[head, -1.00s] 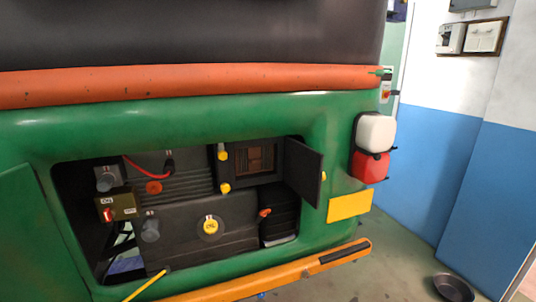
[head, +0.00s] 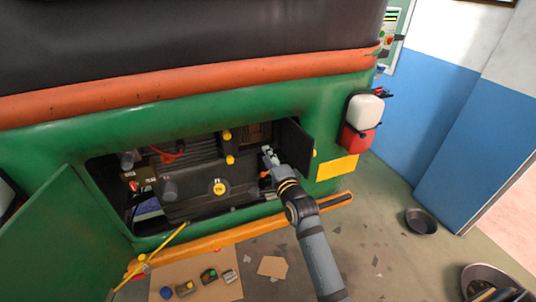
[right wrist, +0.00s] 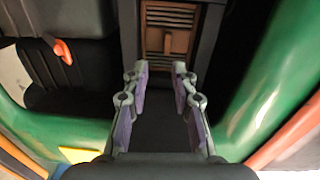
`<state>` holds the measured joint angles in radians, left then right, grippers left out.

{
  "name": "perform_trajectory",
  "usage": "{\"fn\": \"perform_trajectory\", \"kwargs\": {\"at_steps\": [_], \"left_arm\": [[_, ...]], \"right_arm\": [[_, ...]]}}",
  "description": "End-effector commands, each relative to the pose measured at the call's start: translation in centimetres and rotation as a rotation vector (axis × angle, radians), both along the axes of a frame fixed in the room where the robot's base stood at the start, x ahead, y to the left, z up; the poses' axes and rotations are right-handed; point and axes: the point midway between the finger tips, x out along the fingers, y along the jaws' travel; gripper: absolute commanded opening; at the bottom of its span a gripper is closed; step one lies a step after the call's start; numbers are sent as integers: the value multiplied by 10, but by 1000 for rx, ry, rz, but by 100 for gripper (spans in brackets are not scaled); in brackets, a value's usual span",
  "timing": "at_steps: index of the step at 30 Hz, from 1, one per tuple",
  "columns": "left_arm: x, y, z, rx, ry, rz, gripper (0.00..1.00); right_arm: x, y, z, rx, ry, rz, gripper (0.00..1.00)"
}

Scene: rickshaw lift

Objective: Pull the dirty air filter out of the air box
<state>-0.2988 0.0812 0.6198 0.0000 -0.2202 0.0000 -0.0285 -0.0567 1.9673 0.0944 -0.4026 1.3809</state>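The dirty air filter (head: 257,132) is a brown, pleated block sitting inside the open air box, at the right of the engine bay. In the right wrist view the filter (right wrist: 168,42) shows straight ahead, with a brown tab at its middle, framed by the dark air box wall (right wrist: 127,25). The air box's dark cover (head: 297,141) stands swung open to the right. My right gripper (head: 268,152) is in front of the air box, partly over its lower edge. In the right wrist view the gripper (right wrist: 160,70) is open and empty, its fingers apart from the filter. My left gripper is out of view.
Yellow clips (head: 227,134) sit left of the filter. An orange handle (right wrist: 62,50) lies left of my gripper. The green bay rim (head: 315,165) and orange bumper (head: 240,233) surround the opening. Small parts lie on a floor mat (head: 200,275).

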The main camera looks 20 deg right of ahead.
Motion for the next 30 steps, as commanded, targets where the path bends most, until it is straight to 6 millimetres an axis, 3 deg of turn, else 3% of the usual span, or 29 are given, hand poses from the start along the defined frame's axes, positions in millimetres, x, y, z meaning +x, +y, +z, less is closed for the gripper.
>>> {"fn": "perform_trajectory", "kwargs": {"at_steps": [8,18,24,30], "left_arm": [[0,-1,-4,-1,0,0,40],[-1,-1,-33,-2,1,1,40],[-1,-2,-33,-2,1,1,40],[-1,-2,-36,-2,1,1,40]], "right_arm": [[10,1,7,50,-34,-4,26],[60,2,3,46,-33,-4,26],[88,3,6,47,-30,-4,26],[102,4,6,47,-29,-4,26]]}}
